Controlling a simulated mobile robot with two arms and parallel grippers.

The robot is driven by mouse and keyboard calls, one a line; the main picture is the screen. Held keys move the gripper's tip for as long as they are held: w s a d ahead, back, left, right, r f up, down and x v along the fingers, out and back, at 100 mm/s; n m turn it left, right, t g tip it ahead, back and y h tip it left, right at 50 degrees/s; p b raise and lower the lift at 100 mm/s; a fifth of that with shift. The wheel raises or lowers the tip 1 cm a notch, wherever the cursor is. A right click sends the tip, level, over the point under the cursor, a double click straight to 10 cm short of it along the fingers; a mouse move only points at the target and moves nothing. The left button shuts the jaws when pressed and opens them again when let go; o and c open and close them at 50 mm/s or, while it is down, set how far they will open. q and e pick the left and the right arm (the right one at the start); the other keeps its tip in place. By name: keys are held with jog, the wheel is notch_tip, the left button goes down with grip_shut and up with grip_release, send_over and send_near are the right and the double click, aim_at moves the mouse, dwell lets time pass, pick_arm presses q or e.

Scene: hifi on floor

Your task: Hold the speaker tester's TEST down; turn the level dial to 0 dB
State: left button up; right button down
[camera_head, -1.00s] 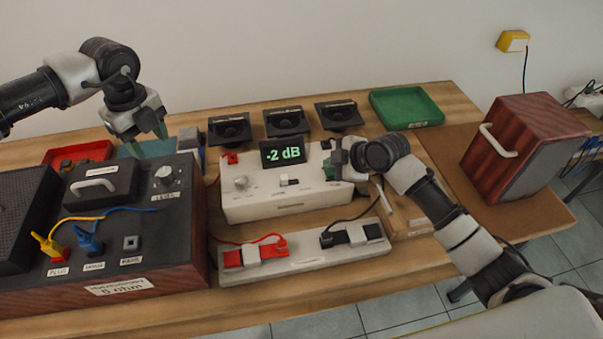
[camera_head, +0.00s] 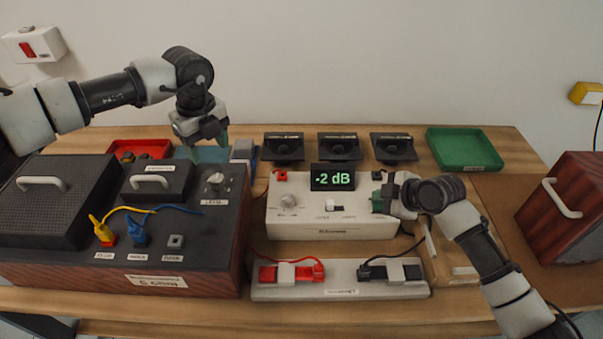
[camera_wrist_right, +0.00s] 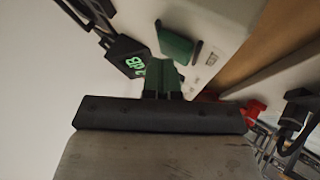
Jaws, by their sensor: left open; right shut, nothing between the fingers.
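The white speaker tester (camera_head: 300,220) stands mid-table, its display (camera_head: 333,177) reading -2 dB. A knob (camera_head: 288,200) and a slide switch (camera_head: 335,206) are on its top. My right gripper (camera_head: 380,198) is shut and empty at the tester's right end, hiding that part in the head view. In the right wrist view its green fingertips (camera_wrist_right: 163,78) are close to a green piece (camera_wrist_right: 175,43) on the tester; I cannot tell whether they touch. The level dial (camera_head: 214,183) is on the dark box (camera_head: 225,235). My left gripper (camera_head: 210,135) is open, above and behind the dial.
A handled block (camera_head: 157,183) and yellow and blue plugs (camera_head: 102,230) with cables are on the dark box. A terminal strip (camera_head: 342,291) with red and black clips lies before the tester. Several black speakers (camera_head: 337,148) and a green tray (camera_head: 466,148) stand behind.

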aim_at(217, 178)
pick_arm(q)
jog(key=shift+d+r+m, duration=0.15)
jog(key=shift+d+m, duration=0.1)
jog(key=shift+m, duration=0.35)
jog(key=shift+a+r+m, duration=0.1)
jog(key=shift+r+m, duration=0.35)
jog(key=shift+m, duration=0.55)
jog(key=shift+a+r+m, duration=0.1)
jog(key=shift+r+m, duration=0.3)
jog(key=shift+m, duration=0.6)
jog(key=shift+a+r+m, duration=0.1)
jog(key=shift+r+m, duration=0.35)
jog(key=shift+m, duration=0.55)
jog(key=shift+f, duration=0.1)
notch_tip(217, 178, down, 12)
jog(key=shift+r, duration=0.1)
jog(key=shift+c, duration=0.2)
jog(key=c, duration=0.9)
